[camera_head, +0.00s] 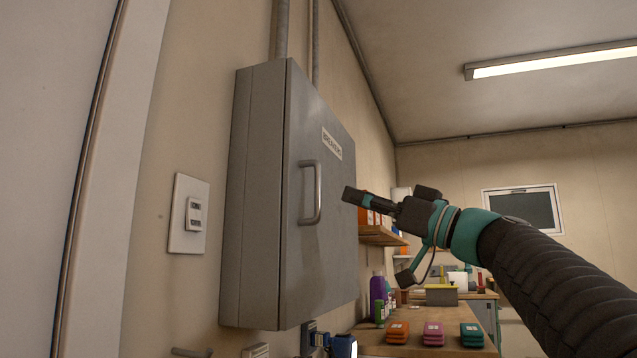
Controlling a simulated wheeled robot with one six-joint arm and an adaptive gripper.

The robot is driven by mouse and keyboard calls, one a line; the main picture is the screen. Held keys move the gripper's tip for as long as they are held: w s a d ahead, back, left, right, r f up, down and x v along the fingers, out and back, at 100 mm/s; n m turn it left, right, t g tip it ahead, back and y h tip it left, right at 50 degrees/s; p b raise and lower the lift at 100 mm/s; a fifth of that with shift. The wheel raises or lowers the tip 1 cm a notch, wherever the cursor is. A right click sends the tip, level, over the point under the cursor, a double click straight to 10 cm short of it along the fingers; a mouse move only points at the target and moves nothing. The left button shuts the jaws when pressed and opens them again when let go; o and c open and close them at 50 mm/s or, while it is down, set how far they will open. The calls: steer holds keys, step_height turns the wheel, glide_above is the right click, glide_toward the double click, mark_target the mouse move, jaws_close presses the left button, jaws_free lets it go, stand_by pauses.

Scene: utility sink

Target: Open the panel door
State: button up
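The grey panel door (325,240) is the front of a metal box (250,190) on the wall, left of centre. The door is closed flush against the box. It has a white label (332,143) near its top and a vertical bar handle (317,193) on its left part. My gripper (350,196) is to the right of the handle in the picture, its dark tip pointing left at it. A gap shows between the tip and the handle, so they look apart. I see the gripper side-on, and its finger opening cannot be made out. Nothing shows held in it.
A white switch plate (188,214) is on the wall left of the box. Conduits (282,30) run up from its top. A wooden bench (400,345) with coloured cases (433,333) and a purple bottle (378,298) stands below right. A shelf (382,236) is behind my gripper.

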mark_target(318, 213)
steer(key=p+x, duration=0.3)
steer(key=x, duration=0.6)
steer(key=shift+w+a+r, duration=0.1)
steer(key=shift+w+a, duration=0.1)
steer(key=shift+a, duration=0.15)
jaws_close()
